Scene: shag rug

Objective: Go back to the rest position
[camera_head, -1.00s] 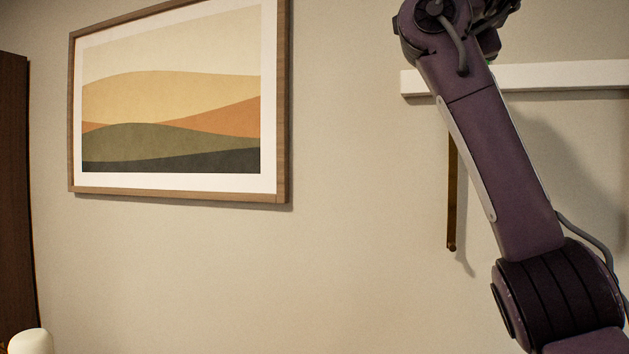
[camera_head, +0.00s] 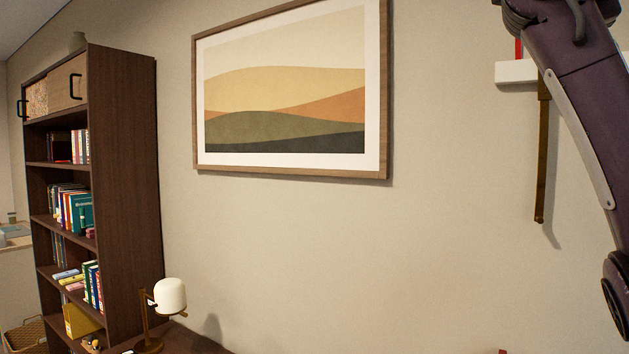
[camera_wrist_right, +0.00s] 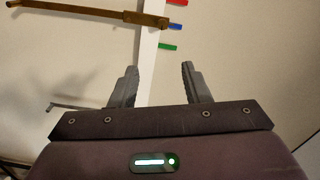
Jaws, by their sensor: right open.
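My right arm is raised at the right edge of the head view, in front of the wall and the white shelf (camera_head: 516,72); its gripper is outside that view. In the right wrist view my right gripper (camera_wrist_right: 158,86) is open, with its two fingers apart and nothing between them but the white shelf edge and wall farther off. My left gripper is not in either view.
A framed picture (camera_head: 290,168) hangs on the wall. A dark bookcase (camera_head: 125,180) with several books stands at the left, beside a lamp (camera_head: 170,296) on a wooden surface (camera_head: 190,342). A brown bracket (camera_head: 542,160) hangs below the shelf. Small coloured items (camera_wrist_right: 167,46) show by the shelf.

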